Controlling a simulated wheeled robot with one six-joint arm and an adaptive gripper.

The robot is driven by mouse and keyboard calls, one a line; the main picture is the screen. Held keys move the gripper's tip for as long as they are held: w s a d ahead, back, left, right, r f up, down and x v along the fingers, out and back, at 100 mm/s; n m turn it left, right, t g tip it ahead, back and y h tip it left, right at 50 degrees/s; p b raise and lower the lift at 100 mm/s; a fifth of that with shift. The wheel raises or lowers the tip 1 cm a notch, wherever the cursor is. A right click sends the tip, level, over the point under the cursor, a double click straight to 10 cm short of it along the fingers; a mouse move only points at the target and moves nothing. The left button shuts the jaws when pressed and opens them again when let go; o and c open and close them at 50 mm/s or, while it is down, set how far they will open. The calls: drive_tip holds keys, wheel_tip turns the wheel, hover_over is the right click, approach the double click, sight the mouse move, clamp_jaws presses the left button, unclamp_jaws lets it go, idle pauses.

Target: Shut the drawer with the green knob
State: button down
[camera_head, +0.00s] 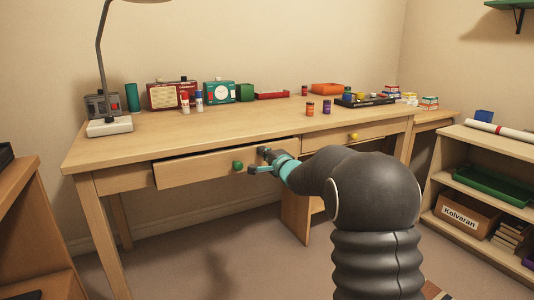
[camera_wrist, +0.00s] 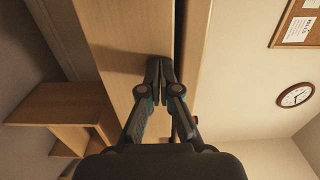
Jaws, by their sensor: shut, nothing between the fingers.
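The drawer with the green knob (camera_head: 200,168) is the left drawer of the wooden desk. It stands slightly out, with a dark gap along its top edge. Its green knob (camera_head: 238,166) faces the room. My gripper (camera_head: 262,160) is shut and empty, just right of the knob, close to the right part of the drawer front. In the wrist view the shut fingertips (camera_wrist: 158,62) meet in front of the drawer's wooden face (camera_wrist: 120,30). I cannot tell whether they touch it. The knob does not show there.
A second drawer with a yellow knob (camera_head: 353,136) lies to the right. The desktop (camera_head: 190,130) carries a lamp (camera_head: 110,126), small boxes, pots and a tray. A low shelf (camera_head: 500,140) stands at right, a wooden unit (camera_head: 18,190) at left. Floor in front of the desk's left part is clear.

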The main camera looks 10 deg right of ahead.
sight(257, 146)
drive_tip(key=p+x, duration=0.4)
drive_tip(key=p, duration=0.1)
drive_tip(key=shift+w+r, duration=0.25)
drive_tip(key=shift+a+r, duration=0.1)
drive_tip(key=shift+a, duration=0.15)
